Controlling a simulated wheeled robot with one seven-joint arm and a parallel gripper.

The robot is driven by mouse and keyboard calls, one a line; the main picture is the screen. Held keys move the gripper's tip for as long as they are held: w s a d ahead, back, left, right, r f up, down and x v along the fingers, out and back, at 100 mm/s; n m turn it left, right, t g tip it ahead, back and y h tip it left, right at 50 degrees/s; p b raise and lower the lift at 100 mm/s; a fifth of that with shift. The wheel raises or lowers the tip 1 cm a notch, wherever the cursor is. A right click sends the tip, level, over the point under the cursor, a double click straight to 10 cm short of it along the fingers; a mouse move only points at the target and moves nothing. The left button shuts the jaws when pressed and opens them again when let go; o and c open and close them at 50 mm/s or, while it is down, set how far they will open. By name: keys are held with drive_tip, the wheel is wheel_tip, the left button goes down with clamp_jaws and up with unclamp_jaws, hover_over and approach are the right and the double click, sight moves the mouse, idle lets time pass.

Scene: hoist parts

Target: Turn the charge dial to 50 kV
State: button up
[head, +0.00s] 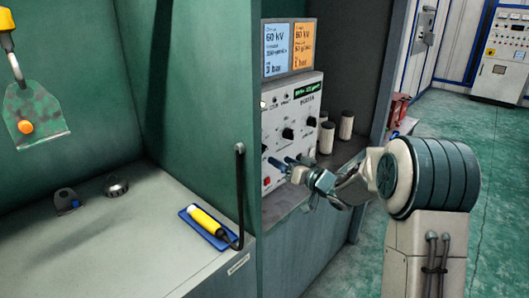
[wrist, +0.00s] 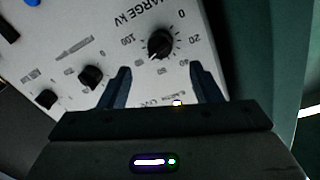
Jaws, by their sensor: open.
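The charge dial (wrist: 161,43) is a round black knob on the white control panel, under the printed words CHARGE kV. Its scale is marked from 0 to 100. A small white mark on the knob points toward about 60. My gripper (wrist: 162,82) is open, its two dark blue fingers apart and empty, short of the dial in the wrist view. In the head view my gripper (head: 281,163) is close to the front of the control panel (head: 270,108). The display (head: 276,48) above the panel reads 60 kV on its left half.
Two smaller black knobs (wrist: 91,77) and (wrist: 47,98) sit beside the dial. Pale cylinders (head: 346,125) stand right of the panel. A yellow-handled tool (head: 207,221) lies on a blue tray on the left bench. A green plate (head: 35,115) hangs at the left.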

sight(264, 151)
drive_tip(key=x, duration=0.8)
drive_tip(key=shift+w+a+p, duration=0.2)
drive_tip(key=shift+p, duration=0.2)
drive_tip(key=c, duration=1)
